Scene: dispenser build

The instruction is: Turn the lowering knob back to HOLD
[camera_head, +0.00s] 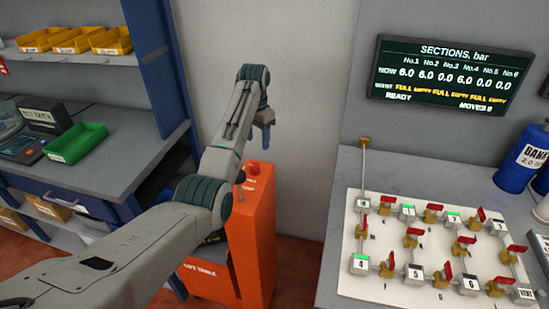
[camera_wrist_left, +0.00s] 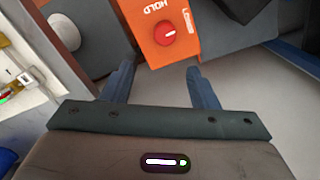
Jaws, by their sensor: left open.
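The lift table's orange control post (camera_head: 252,232) stands left of the bench, with a red knob (camera_head: 253,168) on its top. In the left wrist view the knob (camera_wrist_left: 164,33) has a white mark that appears to slant toward the small label at its right, not toward the word HOLD beyond it. My left gripper (camera_head: 265,138) is above the post; in the left wrist view its fingers (camera_wrist_left: 160,68) are spread, empty, with the knob ahead between their tips and apart from them. My right gripper is out of view.
A bench at right carries a white valve board (camera_head: 385,278) with several red-handled valves. A dark display (camera_head: 440,75) hangs above it, and a blue cylinder (camera_head: 522,160) stands at far right. A shelf with a green bin (camera_head: 77,143) is at left. Bare wall is behind the gripper.

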